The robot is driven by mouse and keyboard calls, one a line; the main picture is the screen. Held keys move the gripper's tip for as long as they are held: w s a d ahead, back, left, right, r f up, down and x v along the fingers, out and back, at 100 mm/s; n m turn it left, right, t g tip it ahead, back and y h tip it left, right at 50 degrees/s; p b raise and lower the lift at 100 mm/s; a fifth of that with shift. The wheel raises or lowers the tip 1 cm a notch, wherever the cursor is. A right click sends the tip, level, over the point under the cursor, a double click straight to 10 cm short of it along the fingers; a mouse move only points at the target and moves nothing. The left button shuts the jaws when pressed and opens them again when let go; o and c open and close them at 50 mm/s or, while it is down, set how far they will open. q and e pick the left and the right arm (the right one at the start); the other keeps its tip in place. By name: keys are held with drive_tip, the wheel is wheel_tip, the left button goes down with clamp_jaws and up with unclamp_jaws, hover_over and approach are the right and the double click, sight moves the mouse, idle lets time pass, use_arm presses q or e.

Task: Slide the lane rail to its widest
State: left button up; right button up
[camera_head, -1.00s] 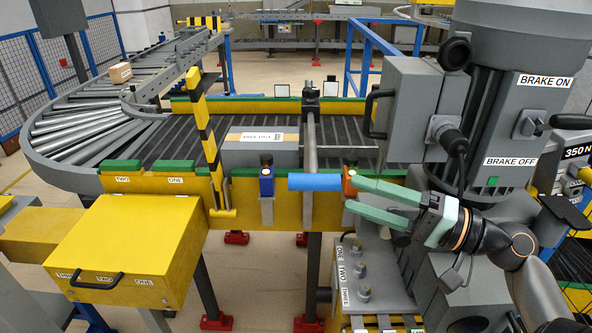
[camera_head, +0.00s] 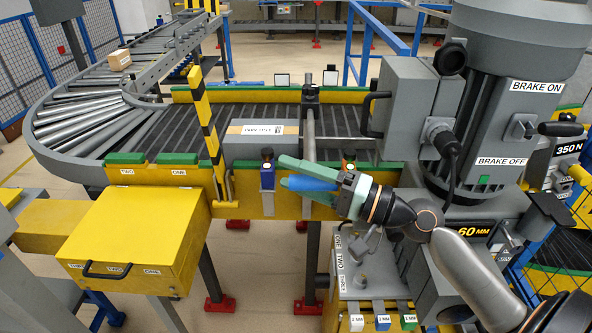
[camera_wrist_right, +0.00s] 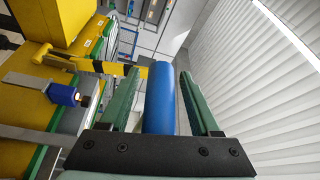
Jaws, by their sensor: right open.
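The lane rail (camera_head: 309,135) is a grey bar lying across the dark roller bed. A blue cylindrical handle (camera_head: 309,184) sits at its near end, in front of the yellow side beam. My right gripper (camera_head: 283,171) comes in from the right with its green fingers open, one on each side of the handle. In the right wrist view the blue handle (camera_wrist_right: 159,100) lies lengthwise between the two fingers, with narrow gaps beside it. The fingers hide part of the handle in the head view. My left gripper is not in view.
A yellow box (camera_head: 135,240) juts out at front left. A grey motor housing (camera_head: 510,110) stands at right.

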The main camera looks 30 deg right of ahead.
clamp_jaws()
idle(0.6)
idle(0.9)
